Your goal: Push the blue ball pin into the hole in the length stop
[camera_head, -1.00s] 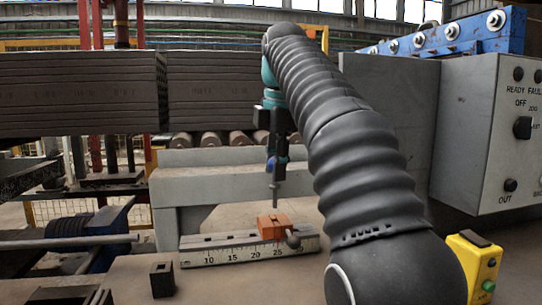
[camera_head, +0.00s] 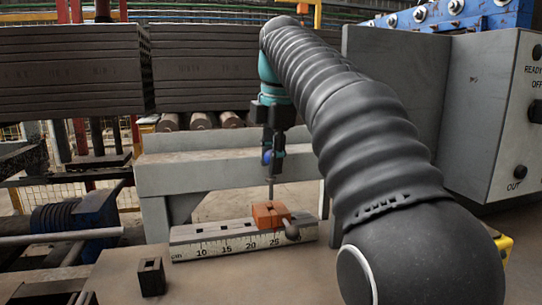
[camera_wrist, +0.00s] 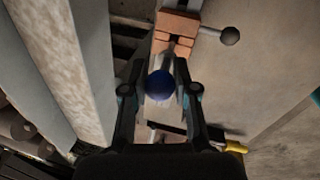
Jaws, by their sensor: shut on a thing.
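The blue ball pin (camera_head: 267,157) has a blue ball on top and a thin grey shaft pointing down. My gripper (camera_head: 272,152) is shut on it at the ball, and the pin hangs upright. The length stop (camera_head: 268,214) is an orange block on the scale rail, with a grey ball-ended knob. The shaft's lower end meets the stop's top edge in the head view; I cannot tell whether it is in the hole.
The numbered scale rail (camera_head: 220,243) lies along the bench edge. A small dark block with a square hole (camera_head: 151,277) stands at front left. A grey beam (camera_head: 225,175) runs behind the rail. A grey control box (camera_head: 490,110) stands at right, with a partly hidden yellow box (camera_head: 505,246) below it.

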